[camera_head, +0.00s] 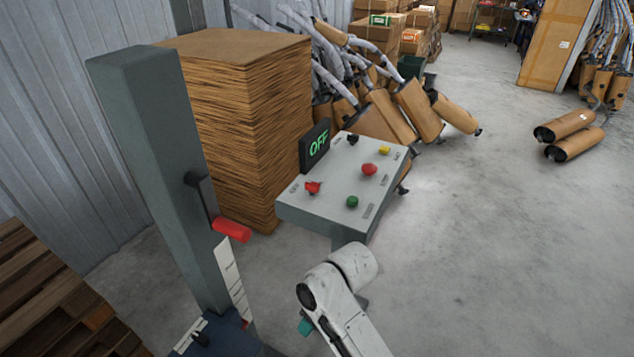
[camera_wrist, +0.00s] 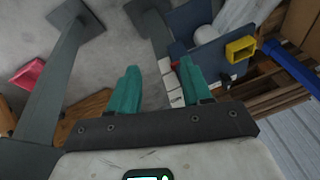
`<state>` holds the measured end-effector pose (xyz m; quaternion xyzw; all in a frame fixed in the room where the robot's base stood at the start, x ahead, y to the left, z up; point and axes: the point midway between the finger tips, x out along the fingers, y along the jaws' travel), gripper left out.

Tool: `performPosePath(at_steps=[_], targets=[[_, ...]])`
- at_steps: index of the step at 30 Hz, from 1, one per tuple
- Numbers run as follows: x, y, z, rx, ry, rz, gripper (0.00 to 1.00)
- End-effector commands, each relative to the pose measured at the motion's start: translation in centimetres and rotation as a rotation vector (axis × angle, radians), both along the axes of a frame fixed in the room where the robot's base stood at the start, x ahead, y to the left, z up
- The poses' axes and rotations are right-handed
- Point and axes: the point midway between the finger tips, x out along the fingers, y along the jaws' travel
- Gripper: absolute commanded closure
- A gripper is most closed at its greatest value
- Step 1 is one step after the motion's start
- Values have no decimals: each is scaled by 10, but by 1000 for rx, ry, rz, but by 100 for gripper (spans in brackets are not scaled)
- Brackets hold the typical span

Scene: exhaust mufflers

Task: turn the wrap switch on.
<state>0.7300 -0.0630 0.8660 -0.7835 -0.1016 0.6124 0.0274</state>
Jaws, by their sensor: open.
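A grey control panel (camera_head: 325,212) stands on a post in the middle of the head view. It carries a red knob (camera_head: 312,187), a red button (camera_head: 369,169), a green button (camera_head: 352,201), a yellow button (camera_head: 384,150) and a black knob (camera_head: 352,139). Its display (camera_head: 315,147) reads OFF in green. The labels are too small to read, so I cannot tell which control is the wrap switch. My gripper (camera_wrist: 160,82) is open and empty in the wrist view. In the head view only a teal bit of it shows, below and apart from the panel.
A grey column (camera_head: 165,180) with a red-handled lever (camera_head: 232,230) stands left of the panel. A tall cardboard stack (camera_head: 240,110) is behind it, with mufflers (camera_head: 415,105) beyond. Wooden pallets (camera_head: 50,300) lie lower left.

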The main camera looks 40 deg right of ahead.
Motion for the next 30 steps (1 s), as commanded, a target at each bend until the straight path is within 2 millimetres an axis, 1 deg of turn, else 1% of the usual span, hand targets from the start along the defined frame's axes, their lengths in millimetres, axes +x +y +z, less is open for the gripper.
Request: performPosePath(at_steps=[1, 4, 6, 8, 9, 11, 12, 14, 15, 18, 21, 24, 27, 30], targets=[[21, -7, 8, 4, -21, 11, 51], [63, -22, 25, 9, -58, 50, 51], [91, -37, 41, 9, -83, 78, 51], [114, -52, 55, 5, -100, 101, 51], [128, -64, 66, -1, -114, 115, 51], [146, -83, 82, -11, -128, 134, 51], [158, -96, 94, -20, -138, 147, 51], [173, -118, 112, -35, -150, 162, 51], [182, -133, 125, -45, -156, 171, 51], [198, -170, 155, -74, -167, 190, 51], [206, -203, 182, -101, -172, 200, 51], [209, -225, 200, -119, -173, 204, 51], [210, -237, 210, -128, -173, 208, 51], [211, -240, 210, -130, -172, 209, 51]])
